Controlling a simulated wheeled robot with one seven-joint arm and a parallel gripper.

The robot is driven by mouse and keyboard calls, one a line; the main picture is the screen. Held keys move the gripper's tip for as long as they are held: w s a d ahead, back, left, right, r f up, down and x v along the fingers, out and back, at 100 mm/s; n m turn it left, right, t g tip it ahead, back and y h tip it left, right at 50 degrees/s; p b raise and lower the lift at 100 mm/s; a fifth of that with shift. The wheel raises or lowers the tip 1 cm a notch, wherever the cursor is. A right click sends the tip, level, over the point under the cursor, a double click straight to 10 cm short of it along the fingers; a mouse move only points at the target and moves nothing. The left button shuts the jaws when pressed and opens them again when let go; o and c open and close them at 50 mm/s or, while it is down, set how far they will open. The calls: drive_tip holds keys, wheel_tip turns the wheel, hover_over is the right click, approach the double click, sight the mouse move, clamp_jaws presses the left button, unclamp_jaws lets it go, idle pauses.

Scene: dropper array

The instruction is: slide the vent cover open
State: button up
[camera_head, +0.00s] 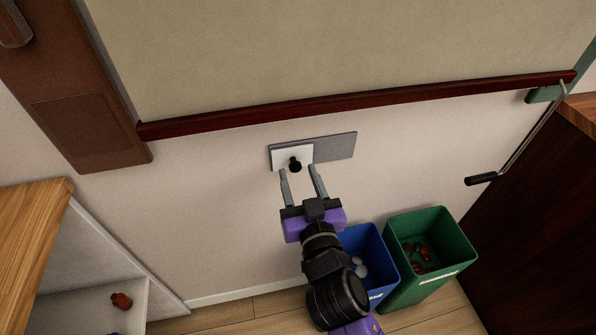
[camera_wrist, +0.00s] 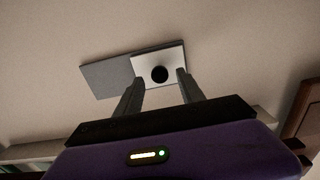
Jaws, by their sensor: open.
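The vent cover (camera_head: 306,157) is a white plate with a round black knob (camera_head: 295,164), on the left part of a grey backing panel (camera_head: 337,147) on the wall. In the wrist view the white cover (camera_wrist: 175,57) is at the right, the grey panel (camera_wrist: 106,76) at the left, and the knob (camera_wrist: 159,73) between my fingers' directions. My gripper (camera_head: 301,170) is open, pointing up at the wall, with its two fingers on either side of the knob in the picture. It also shows in the wrist view (camera_wrist: 157,82). Whether the fingers reach around the knob in depth, I cannot tell.
A blue bin (camera_head: 372,246) and a green bin (camera_head: 451,237) stand on the floor below right. A crank handle (camera_head: 482,179) hangs at the right beside a dark cabinet (camera_head: 533,215). A shelf unit (camera_head: 88,238) stands at the left. A dark red rail (camera_head: 350,105) runs above the panel.

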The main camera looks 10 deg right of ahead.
drive_tip(key=shift+w, duration=0.6)
clamp_jaws()
idle(1.1)
